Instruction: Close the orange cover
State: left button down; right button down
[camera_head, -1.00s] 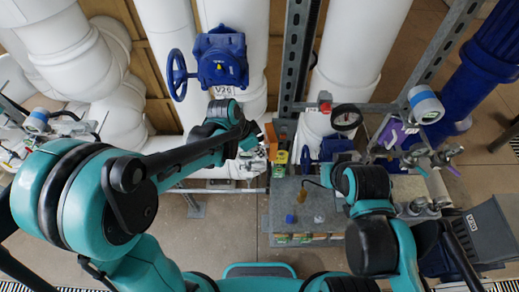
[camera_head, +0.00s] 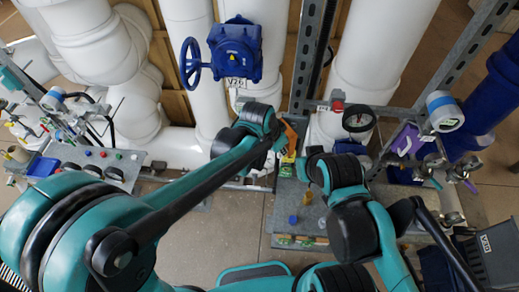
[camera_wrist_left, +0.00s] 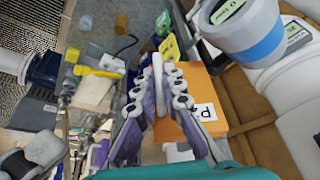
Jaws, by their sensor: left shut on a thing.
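The orange cover (camera_wrist_left: 199,86) shows in the left wrist view as a flat orange panel with a white label. In the head view only a small part of the orange cover (camera_head: 291,137) shows past the end of my left arm. My left gripper (camera_wrist_left: 157,80) is at the cover's left edge, its two purple-grey fingers closed around a pale upright bar at that edge. How the bar joins the cover is partly hidden by the fingers. My right arm reaches in from the right in the head view, close to the cover; its gripper is hidden.
A grey bench (camera_head: 284,217) with a small blue object (camera_head: 293,219) stands below the cover. A blue valve (camera_head: 235,50) with a handwheel hangs behind. White pipes and a round gauge (camera_head: 358,118) crowd the back. A button panel (camera_head: 95,165) is at left.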

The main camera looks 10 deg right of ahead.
pick_arm(q)
jog(key=d+n+b, duration=0.1)
jog(key=d+n, duration=0.1)
jog(key=shift+s+d+n+t+y, duration=0.1)
jog(key=shift+d+n+t+y, duration=0.15)
jog(key=shift+n+t+y, duration=0.15)
jog(key=shift+w+d+n+t+y+b, duration=0.15)
jog(key=shift+w+d+n+y+b, duration=0.25)
jog(key=shift+d+n, duration=0.45)
jog(key=shift+w+d+n+t+y+b, duration=0.15)
jog(key=shift+w+d+n+b, duration=0.1)
jog(key=shift+d+n+b, duration=0.55)
jog(key=shift+w+d+n+t+y+b, duration=0.1)
jog(key=shift+w+d+n+y+b, duration=0.2)
jog(key=shift+d+n, duration=0.55)
jog(key=shift+w+d, duration=0.1)
jog(key=shift+d, duration=0.1)
jog(key=c, duration=1.6)
grip_release()
jog(key=shift+r, duration=0.1)
notch_tip(320, 180, up, 10)
jog(key=shift+f, duration=0.1)
